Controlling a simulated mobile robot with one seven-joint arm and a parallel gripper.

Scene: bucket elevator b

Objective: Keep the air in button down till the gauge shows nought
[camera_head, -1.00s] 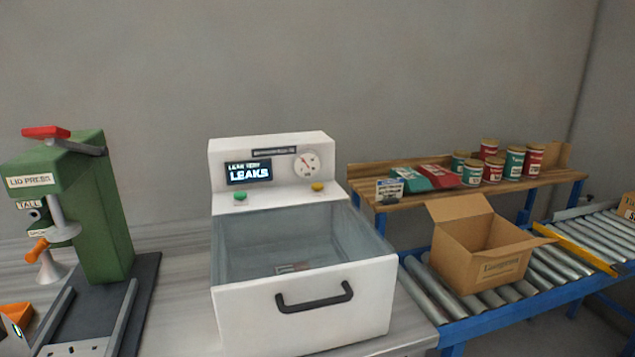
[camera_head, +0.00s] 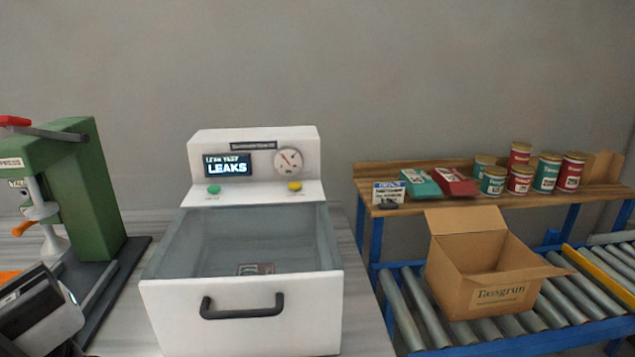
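The white leak tester (camera_head: 240,315) stands on the bench with a dark handle on its front. Its screen (camera_head: 228,166) reads "LEAK TEST" and "LEAKS". The round gauge (camera_head: 288,161) has a slanted red needle; its numbers are too small to read. A green button (camera_head: 213,189) sits below the screen and a yellow button (camera_head: 295,185) below the gauge. Their labels are too small to read, so I cannot tell which is air in. My gripper (camera_head: 40,312) seems to be the grey and black part at the lower left, well away from both buttons. Its fingers cannot be made out.
A small brownish item (camera_head: 256,269) lies in the tester's tank. A green lid press (camera_head: 95,195) stands on the left. On the right are an open cardboard box (camera_head: 490,285) on a roller conveyor (camera_head: 400,300) and a wooden shelf (camera_head: 450,178) with cans and packets.

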